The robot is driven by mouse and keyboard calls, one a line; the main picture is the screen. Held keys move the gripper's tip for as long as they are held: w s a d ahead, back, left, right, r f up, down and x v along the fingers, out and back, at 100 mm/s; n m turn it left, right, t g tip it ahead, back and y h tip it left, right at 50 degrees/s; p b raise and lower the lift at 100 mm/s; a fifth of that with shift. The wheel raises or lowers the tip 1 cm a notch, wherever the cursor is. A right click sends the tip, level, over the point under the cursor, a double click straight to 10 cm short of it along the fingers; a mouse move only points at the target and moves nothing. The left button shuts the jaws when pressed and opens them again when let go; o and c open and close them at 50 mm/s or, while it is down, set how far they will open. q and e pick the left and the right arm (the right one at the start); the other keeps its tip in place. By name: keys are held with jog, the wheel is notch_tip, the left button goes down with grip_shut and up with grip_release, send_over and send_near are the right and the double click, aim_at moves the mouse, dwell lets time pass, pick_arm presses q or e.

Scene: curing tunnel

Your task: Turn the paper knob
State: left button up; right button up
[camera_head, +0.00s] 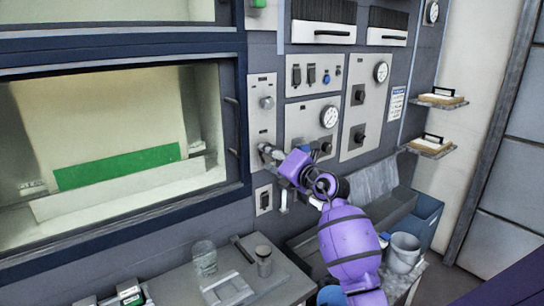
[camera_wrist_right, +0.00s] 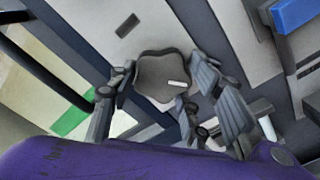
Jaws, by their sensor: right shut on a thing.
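My right gripper (camera_head: 269,152) reaches from the lower right to the narrow control panel (camera_head: 261,128) beside the lit window. In the wrist view, a dark grey lobed knob (camera_wrist_right: 160,75) with a short white mark sits between the fingers, and the right gripper (camera_wrist_right: 166,82) is shut on it. In the head view the gripper mostly hides this knob. No readable label shows that it is the paper knob. Another round knob (camera_head: 267,102) is higher on the same panel. My left gripper is not in view.
A switch box (camera_head: 264,200) is just below the gripper. Panels with a gauge (camera_head: 329,117) and dark knobs (camera_head: 359,133) are to the right. Below, a bench (camera_head: 180,281) holds a glass jar (camera_head: 204,259) and a metal cup (camera_head: 263,262). A bucket (camera_head: 404,248) stands at the lower right.

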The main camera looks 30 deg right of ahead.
jog(key=o, duration=0.8)
jog(key=shift+a+f, duration=0.15)
jog(key=o, duration=0.3)
jog(key=shift+s, duration=0.1)
jog(key=shift+s, duration=0.25)
jog(key=s+d, duration=0.1)
jog(key=s, duration=1)
jog(key=shift+s, duration=0.2)
